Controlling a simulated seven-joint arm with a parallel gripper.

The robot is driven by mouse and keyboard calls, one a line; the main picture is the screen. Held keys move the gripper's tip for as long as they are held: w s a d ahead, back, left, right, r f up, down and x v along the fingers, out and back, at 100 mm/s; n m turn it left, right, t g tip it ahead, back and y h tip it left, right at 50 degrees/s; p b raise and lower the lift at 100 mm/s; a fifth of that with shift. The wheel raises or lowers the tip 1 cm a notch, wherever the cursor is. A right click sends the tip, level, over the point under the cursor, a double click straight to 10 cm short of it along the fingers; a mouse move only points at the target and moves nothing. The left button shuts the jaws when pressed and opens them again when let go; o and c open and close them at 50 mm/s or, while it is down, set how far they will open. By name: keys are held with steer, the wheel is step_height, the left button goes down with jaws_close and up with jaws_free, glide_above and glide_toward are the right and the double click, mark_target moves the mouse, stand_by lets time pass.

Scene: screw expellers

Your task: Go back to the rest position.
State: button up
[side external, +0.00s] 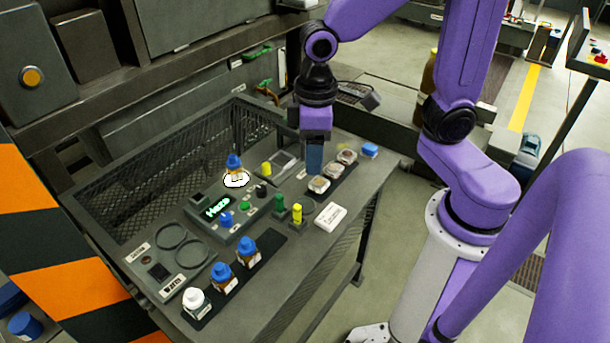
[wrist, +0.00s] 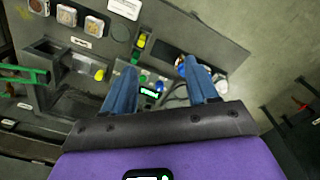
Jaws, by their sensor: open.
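In the side view, my gripper (side external: 313,160) points straight down with its blue fingers over the back right part of the grey workbench (side external: 310,255). The wrist view shows the two fingers of my gripper (wrist: 160,75) spread apart, with nothing held between them. The gap to the bench surface is hard to judge. A blue-capped bottle (side external: 234,165) stands on a white round pad behind the display. Two more blue-capped bottles (side external: 247,251) (side external: 221,277) and a white-capped bottle (side external: 195,302) stand in a row on a dark strip at the front.
A box with a lit green display (side external: 216,208) sits mid-bench. Small jars (side external: 319,184), a white card (side external: 331,216) and a yellow-topped cylinder (side external: 297,213) stand near my gripper. A mesh wall (side external: 160,185) borders the back.

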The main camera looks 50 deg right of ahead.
steer(key=s+d+n, duration=0.4)
steer(key=s+n, duration=0.1)
steer(key=s, duration=0.7)
steer(key=shift+s+d+r, duration=0.2)
steer(key=shift+s+r, duration=0.1)
stand_by(0.9)
